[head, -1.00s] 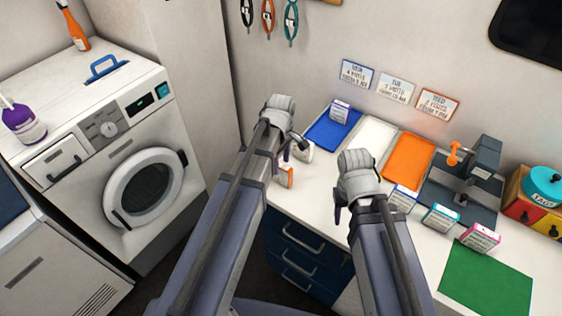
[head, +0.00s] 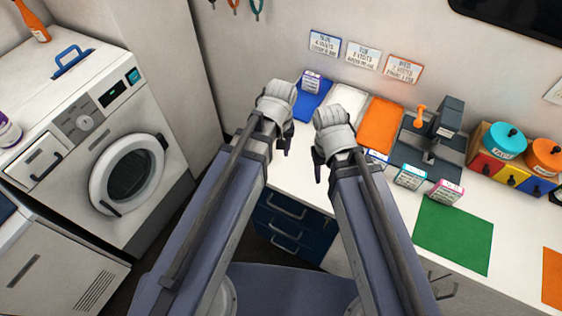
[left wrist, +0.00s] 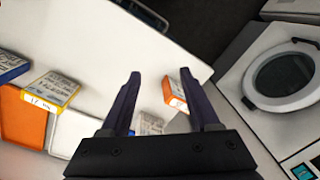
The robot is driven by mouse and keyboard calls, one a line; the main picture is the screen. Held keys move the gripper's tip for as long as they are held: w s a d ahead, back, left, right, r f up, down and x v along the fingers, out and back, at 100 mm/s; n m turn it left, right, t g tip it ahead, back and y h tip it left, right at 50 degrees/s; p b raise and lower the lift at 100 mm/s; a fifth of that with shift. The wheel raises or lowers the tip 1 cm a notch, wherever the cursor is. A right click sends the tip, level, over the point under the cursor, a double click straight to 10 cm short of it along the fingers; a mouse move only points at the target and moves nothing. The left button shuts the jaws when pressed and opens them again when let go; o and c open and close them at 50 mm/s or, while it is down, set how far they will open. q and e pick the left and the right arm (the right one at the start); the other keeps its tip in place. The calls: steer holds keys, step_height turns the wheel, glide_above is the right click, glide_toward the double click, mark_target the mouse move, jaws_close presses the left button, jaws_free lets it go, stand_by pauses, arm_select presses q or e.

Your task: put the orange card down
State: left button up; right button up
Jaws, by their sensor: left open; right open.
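The orange card (left wrist: 175,94), a small box with an orange side and a white printed face, shows in the left wrist view on the white counter. It is beside the inner side of the right-hand finger, which covers part of it; I cannot tell whether they touch. In the head view it is hidden behind my left arm. My left gripper (head: 281,146) is open over the counter's left end; its two fingers also show in the left wrist view (left wrist: 160,76). My right gripper (head: 319,164) is open and empty to the right of it.
A grey-white card (left wrist: 149,124) is near the left fingers. Blue (head: 310,104), white (head: 346,103) and orange (head: 380,124) mats line the wall, with a yellow-edged card (left wrist: 50,90) near them. Other cards stand by a green mat (head: 453,240). A washing machine (head: 95,125) is left.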

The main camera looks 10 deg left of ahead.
arm_select(q)
steer(key=s+d+m, duration=0.3)
steer(key=s+m, duration=0.3)
steer(key=m, duration=0.1)
